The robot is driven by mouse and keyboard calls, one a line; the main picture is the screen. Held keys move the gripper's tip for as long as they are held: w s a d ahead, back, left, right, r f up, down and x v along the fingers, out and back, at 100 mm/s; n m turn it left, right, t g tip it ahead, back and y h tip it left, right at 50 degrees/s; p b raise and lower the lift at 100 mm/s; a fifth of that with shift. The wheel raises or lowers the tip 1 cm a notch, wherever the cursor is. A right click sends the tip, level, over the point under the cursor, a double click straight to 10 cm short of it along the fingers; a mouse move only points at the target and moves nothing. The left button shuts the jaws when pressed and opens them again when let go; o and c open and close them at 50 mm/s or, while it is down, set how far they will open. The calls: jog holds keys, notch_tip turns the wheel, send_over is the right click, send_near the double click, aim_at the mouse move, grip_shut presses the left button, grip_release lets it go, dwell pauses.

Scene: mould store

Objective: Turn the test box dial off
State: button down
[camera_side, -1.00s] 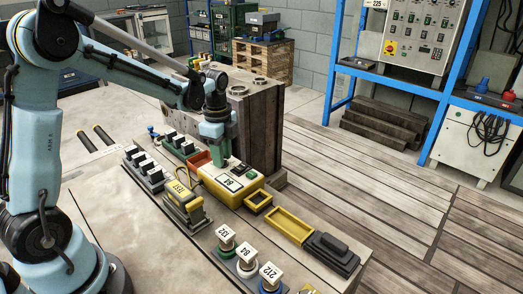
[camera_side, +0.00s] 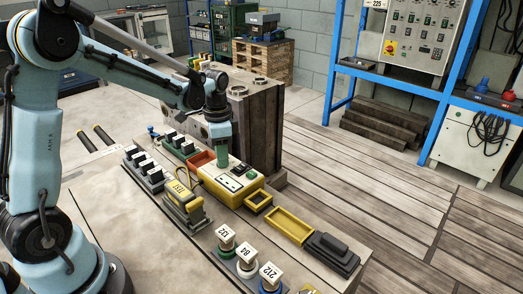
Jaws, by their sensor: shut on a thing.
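The test box (camera_side: 221,194) is a yellow case with a pale top panel, standing on the bench in the middle of the side view. Its panel carries small dark and green parts. My gripper (camera_side: 224,165) points down onto the far left part of this panel. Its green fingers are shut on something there. It sits where a dial could be, but the fingers hide it and I cannot see its setting.
A yellow unit (camera_side: 182,202) with dark terminals stands left of the box. A block of dark switches (camera_side: 143,169), a yellow tray (camera_side: 290,225), a black case (camera_side: 331,252) and numbered white cubes (camera_side: 246,254) crowd the bench. A tall metal mould (camera_side: 257,123) stands behind.

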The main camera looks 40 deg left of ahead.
jog(key=n, duration=0.5)
jog(key=shift+n, duration=0.4)
jog(key=n, duration=1.2)
jog(key=shift+n, duration=0.3)
jog(key=n, duration=0.5)
jog(key=shift+n, duration=0.3)
jog(key=c, duration=0.8)
grip_release()
jog(key=shift+c, duration=0.2)
jog(key=shift+r, duration=0.1)
